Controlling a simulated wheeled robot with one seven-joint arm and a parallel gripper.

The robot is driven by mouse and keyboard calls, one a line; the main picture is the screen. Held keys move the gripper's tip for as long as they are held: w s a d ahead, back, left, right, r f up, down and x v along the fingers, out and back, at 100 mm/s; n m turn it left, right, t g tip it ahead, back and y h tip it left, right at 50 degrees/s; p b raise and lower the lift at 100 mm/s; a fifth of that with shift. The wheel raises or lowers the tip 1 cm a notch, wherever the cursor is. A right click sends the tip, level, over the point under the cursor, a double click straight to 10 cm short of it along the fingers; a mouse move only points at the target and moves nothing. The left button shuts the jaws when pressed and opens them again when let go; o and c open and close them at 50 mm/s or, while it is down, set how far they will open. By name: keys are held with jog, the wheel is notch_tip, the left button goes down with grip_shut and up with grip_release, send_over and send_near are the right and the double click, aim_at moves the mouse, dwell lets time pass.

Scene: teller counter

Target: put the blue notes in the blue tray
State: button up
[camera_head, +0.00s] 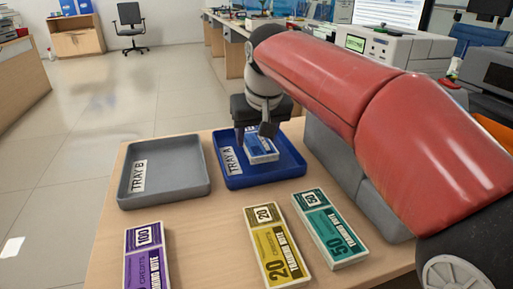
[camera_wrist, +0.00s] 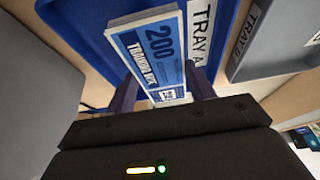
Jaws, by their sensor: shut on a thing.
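The blue notes (camera_head: 260,147) are a stack marked 200, inside the outline of the blue tray (camera_head: 288,170), which is labelled TRAY A. My gripper (camera_head: 256,133) is over the blue tray and shut on the stack. In the wrist view the blue notes (camera_wrist: 155,50) stick out from between the two fingers (camera_wrist: 163,95), with the blue tray (camera_wrist: 85,40) behind. I cannot tell whether the stack touches the tray floor.
A grey tray (camera_head: 190,165) labelled TRAY B stands empty left of the blue tray. Purple notes (camera_head: 148,258), yellow notes (camera_head: 276,250) and green notes (camera_head: 330,230) lie at the front of the wooden counter (camera_head: 205,240). A grey block stands right of the blue tray, beneath my arm.

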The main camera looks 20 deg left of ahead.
jog(key=shift+f, duration=1.4)
jog(key=o, duration=1)
jog(key=shift+f, duration=0.1)
jog(key=p+v, duration=0.1)
jog(key=v, duration=1.1)
jog(key=shift+w, duration=0.1)
